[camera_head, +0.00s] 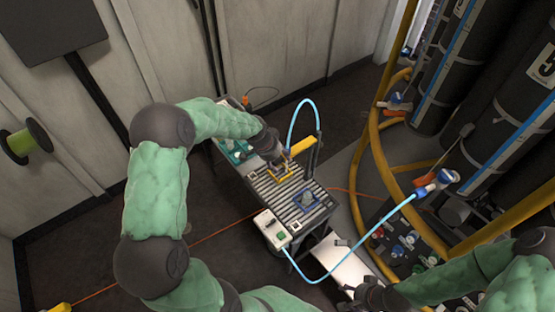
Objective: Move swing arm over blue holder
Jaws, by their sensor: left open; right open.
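A slatted grey work table (265,187) stands in the middle of the view. The blue holder (322,208) is a square frame near its right end, with a grey piece inside. The swing arm (302,146) is a yellow bar by a dark upright post (312,158), with a light-blue hose rising from it. It lies nearer a yellow holder (284,178) than the blue one. My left gripper (277,163) is open beside the swing arm's left end, above the yellow holder; contact cannot be told. My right gripper (366,296) is open, low at the right, away from the table.
A white control box (271,229) sits at the table's front edge. A teal tray (234,150) is at its far left end. The blue hose (359,246) loops in front and right of the table. Large black cylinders (500,90) and yellow rails stand right.

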